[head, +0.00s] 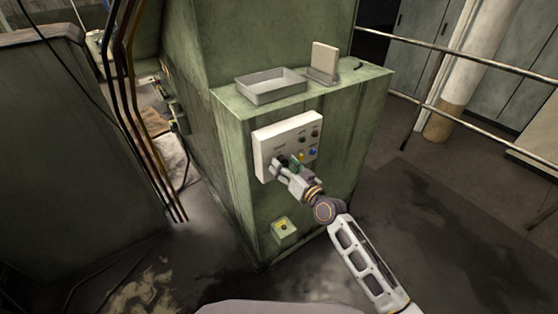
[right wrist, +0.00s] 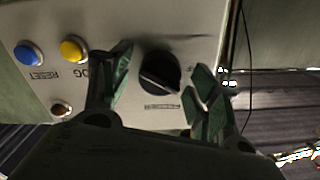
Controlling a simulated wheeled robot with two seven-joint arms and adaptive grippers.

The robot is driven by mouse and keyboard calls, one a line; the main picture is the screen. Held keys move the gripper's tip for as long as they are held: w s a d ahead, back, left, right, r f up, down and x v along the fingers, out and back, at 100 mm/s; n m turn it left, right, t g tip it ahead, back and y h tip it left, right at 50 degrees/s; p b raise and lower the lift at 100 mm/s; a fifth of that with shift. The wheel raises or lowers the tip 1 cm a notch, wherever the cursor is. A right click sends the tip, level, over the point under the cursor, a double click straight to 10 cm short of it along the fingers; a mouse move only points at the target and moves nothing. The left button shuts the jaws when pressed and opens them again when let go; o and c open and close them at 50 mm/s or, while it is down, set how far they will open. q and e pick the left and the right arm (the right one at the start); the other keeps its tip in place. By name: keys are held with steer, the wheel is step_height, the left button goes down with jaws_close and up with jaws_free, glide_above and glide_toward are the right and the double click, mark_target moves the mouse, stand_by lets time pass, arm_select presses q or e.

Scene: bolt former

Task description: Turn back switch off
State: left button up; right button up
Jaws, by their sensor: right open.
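The control panel (head: 268,140) is a pale box on the side of the green machine cabinet. In the right wrist view, the black rotary switch (right wrist: 159,72) sits on the panel face (right wrist: 180,22), with a pale mark across it. My right gripper (head: 287,163) is at the panel's lower left. Its fingers are open, one on each side of the switch, and I cannot tell whether they touch it. In the head view the gripper hides the switch. My left gripper is not in view.
A blue button (right wrist: 28,54) and a yellow button (right wrist: 73,49) are beside the switch. A grey tray (head: 270,88) stands on the cabinet top (head: 345,85). A small yellow-faced box (head: 284,230) is lower on the cabinet. Pipes (head: 125,70) run at left; a railing (head: 470,120) is at right.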

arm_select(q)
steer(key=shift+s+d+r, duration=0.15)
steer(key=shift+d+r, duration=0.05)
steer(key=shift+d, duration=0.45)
arm_select(e)
steer(key=shift+m, duration=1.1)
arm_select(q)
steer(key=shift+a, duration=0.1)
